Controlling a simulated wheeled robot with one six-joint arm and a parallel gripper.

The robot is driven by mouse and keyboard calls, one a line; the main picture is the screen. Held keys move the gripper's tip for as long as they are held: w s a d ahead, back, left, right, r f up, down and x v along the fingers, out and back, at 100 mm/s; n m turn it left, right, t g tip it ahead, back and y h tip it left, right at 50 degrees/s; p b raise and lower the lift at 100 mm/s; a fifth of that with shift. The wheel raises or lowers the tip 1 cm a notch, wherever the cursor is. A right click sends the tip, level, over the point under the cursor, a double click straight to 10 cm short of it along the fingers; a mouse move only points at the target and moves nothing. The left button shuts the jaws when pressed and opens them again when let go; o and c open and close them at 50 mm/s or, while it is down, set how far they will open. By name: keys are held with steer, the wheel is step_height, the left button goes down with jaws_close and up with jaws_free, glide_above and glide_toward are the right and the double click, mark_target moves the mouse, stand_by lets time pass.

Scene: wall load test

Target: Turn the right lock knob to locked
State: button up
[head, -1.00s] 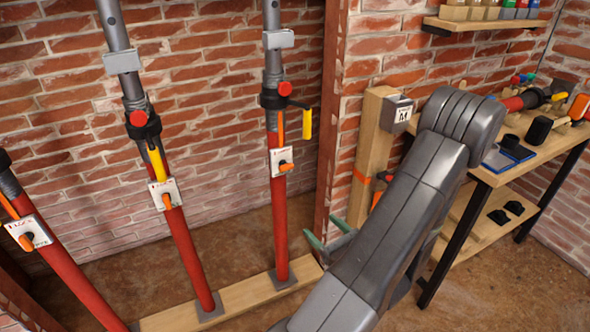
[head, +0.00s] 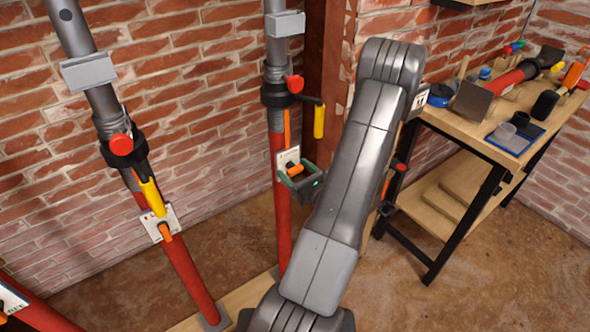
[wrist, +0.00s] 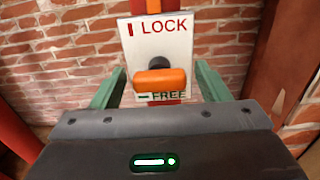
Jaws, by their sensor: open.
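The right lock knob is an orange bar (head: 295,169) on a white plate (head: 286,156) on the right red prop (head: 282,215). In the wrist view the knob (wrist: 160,82) lies horizontal, below the word LOCK with its upright red mark and just above FREE with its level dark mark. My gripper (head: 298,178) is at the plate with its green fingers apart. In the wrist view the fingers (wrist: 160,69) stand left and right of the knob, with a gap on each side. The knob's lower part and some of the FREE label are close to the gripper body's edge.
A yellow-handled crank (head: 319,120) and a red knob (head: 295,84) sit above the plate. The middle prop (head: 185,270) stands to the left with its own plate. A workbench (head: 470,140) with tools is on the right. A brick wall is behind.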

steer(key=shift+w+a, duration=0.2)
steer(key=c, duration=1)
